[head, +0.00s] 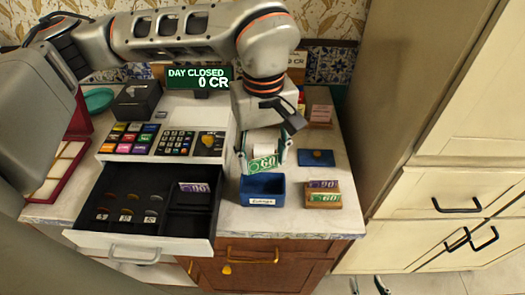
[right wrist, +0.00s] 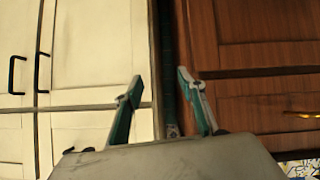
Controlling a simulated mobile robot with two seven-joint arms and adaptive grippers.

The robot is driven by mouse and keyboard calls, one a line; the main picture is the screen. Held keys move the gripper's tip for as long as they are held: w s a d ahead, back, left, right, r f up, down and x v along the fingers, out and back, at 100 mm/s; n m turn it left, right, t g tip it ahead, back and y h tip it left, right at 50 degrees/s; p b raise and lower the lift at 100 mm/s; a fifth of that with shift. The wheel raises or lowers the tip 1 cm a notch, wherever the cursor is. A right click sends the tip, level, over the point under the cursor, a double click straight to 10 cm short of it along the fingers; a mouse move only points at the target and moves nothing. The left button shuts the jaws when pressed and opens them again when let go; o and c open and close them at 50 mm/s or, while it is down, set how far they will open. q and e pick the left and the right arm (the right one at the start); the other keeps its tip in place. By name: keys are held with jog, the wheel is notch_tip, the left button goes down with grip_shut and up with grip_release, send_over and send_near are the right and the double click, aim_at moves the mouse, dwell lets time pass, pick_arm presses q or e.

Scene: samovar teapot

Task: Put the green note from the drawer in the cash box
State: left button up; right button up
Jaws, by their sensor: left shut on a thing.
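My left gripper (head: 265,148) points down over the counter and is shut on a green note (head: 263,165) marked 60. The note hangs just above an open blue box (head: 262,190) with a small white label I cannot read surely; this looks like the cash box. The cash drawer (head: 120,243) is pulled open, with a purple note (head: 195,187) marked 90 in its right part and coins at left. My right gripper (head: 369,287) is low at the bottom edge of the head view. In the right wrist view its fingers (right wrist: 164,105) are wide apart and empty.
A wooden holder (head: 323,203) with a purple and a green note stands right of the blue box. A dark blue lid-like plate (head: 317,158) lies behind it. The register (head: 165,140) and a black box (head: 137,103) stand left. Cabinets (head: 450,200) stand at right.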

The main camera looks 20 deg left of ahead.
pick_arm(q)
jog(key=shift+f+b, duration=1.8)
jog(key=shift+f, duration=1.95)
jog(key=shift+f+b, duration=0.1)
jog(key=shift+b, duration=0.2)
pick_arm(e)
notch_tip(320, 180, down, 5)
jog(key=shift+s+r, duration=0.15)
jog(key=shift+r, duration=0.05)
jog(key=shift+r, duration=0.15)
pick_arm(q)
jog(key=o, duration=1.2)
jog(key=shift+c, duration=0.2)
jog(key=shift+r+p, duration=2.1)
jog(key=shift+r, duration=1.45)
pick_arm(e)
jog(key=shift+t, duration=0.3)
jog(key=shift+w+r, duration=0.25)
jog(key=shift+r, duration=0.65)
jog(key=shift+w+r, duration=0.2)
jog(key=shift+r, duration=0.7)
jog(key=shift+w+r, duration=0.25)
jog(key=shift+r, duration=0.65)
